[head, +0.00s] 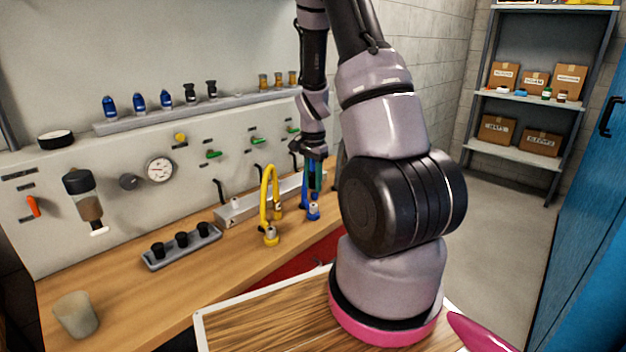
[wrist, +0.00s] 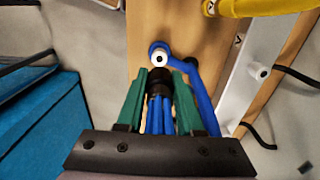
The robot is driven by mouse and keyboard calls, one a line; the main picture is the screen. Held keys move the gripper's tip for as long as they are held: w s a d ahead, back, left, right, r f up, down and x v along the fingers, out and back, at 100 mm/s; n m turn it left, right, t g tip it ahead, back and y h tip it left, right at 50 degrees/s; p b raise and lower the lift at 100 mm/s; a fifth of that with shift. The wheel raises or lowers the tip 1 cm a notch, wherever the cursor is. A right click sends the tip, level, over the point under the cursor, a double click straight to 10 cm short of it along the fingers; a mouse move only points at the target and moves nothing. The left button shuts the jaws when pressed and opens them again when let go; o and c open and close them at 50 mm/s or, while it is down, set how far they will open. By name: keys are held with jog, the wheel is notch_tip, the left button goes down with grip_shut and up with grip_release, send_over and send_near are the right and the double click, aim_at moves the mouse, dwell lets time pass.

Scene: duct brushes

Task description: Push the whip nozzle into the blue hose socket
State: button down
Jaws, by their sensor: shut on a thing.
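My gripper (wrist: 158,95) has green fingers and is shut on the whip nozzle (wrist: 159,82), a black collar with several blue strands running back between the fingers. The collar points toward the blue hose socket (wrist: 159,54), which has a white ring with a dark hole. In the wrist picture the collar lies just below the ring; I cannot tell the gap or whether they touch. In the head view my gripper (head: 316,178) points down above the blue socket (head: 313,211) on the wooden bench. The nozzle is hard to make out there.
A yellow hose (head: 269,205) arches from the bench left of the blue one. A grey tray (head: 181,247) with black pieces and a cup (head: 76,314) stand farther left. The wall panel (head: 110,190) carries a gauge and valves. The front of the bench is clear.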

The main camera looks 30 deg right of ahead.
aim_at(313, 171)
jog(key=shift+f, duration=2.5)
jog(key=shift+f, duration=0.4)
jog(key=shift+c, duration=2.3)
grip_release()
notch_tip(313, 171, up, 11)
jog(key=shift+f, duration=0.15)
